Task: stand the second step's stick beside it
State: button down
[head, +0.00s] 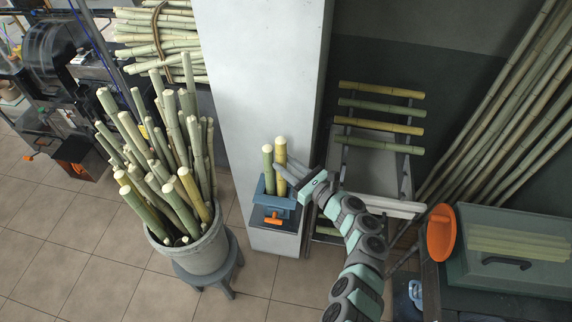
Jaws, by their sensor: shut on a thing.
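A yellow stick (281,148) stands upright in my gripper (283,172), which is shut on it. A shorter green stick (268,168) stands upright just to its left, in the blue clamp stand (264,203). The yellow stick's lower part is over the stand; I cannot tell whether its foot rests in it. A stepped rack (343,160) at the right of the pillar carries several level sticks, green and yellow, one above another, such as this yellow stick (380,125).
A grey bucket of cane (196,255) on a stool stands left of the stand. A white pillar (255,90) rises behind the stand. An orange disc (441,233) and a glass-lidded box (510,250) are at the right. Long canes lean at the far right.

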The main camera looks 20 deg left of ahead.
jog(key=c, duration=1)
grip_release()
jog(key=shift+o, duration=0.5)
jog(key=o, duration=0.5)
jog(key=shift+p+v, duration=0.65)
jog(key=shift+v, duration=0.2)
jog(key=p+v, duration=0.2)
jog(key=v, duration=0.3)
jog(key=shift+d, duration=0.15)
